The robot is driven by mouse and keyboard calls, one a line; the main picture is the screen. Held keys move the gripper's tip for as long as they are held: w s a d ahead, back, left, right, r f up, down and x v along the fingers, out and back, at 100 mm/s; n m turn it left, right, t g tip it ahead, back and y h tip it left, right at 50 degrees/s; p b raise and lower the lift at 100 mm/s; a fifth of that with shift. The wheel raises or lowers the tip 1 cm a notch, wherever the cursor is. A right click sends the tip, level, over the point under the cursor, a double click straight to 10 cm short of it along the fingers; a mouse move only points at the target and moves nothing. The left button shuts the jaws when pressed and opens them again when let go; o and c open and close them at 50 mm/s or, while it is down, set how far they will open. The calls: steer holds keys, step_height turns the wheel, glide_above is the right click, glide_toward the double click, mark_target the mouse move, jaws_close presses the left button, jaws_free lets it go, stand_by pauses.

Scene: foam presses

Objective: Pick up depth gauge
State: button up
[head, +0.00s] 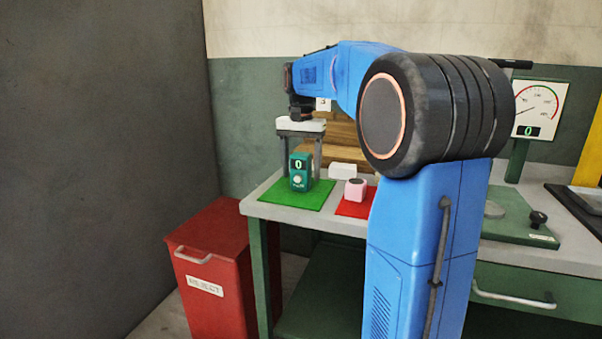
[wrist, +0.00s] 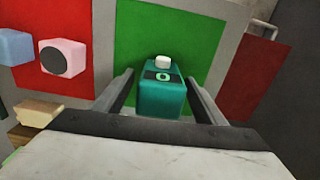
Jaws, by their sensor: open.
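The depth gauge (head: 300,172) is a small teal-green block with a "0" display and a pale round knob. It stands on the green mat (head: 318,196) near the left end of the bench. My gripper (head: 298,150) is open, pointing down, with one finger on each side of the gauge. In the wrist view the gauge (wrist: 162,92) shows between the two fingers (wrist: 160,90), with gaps visible on both sides. Whether the fingertips touch the mat is not clear.
A red reject bin (head: 212,270) stands left of the bench. A dial gauge (head: 540,108) stands at the right.

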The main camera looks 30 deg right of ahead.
steer(key=shift+f, duration=0.15)
steer(key=c, duration=1.3)
steer(key=shift+o, duration=0.2)
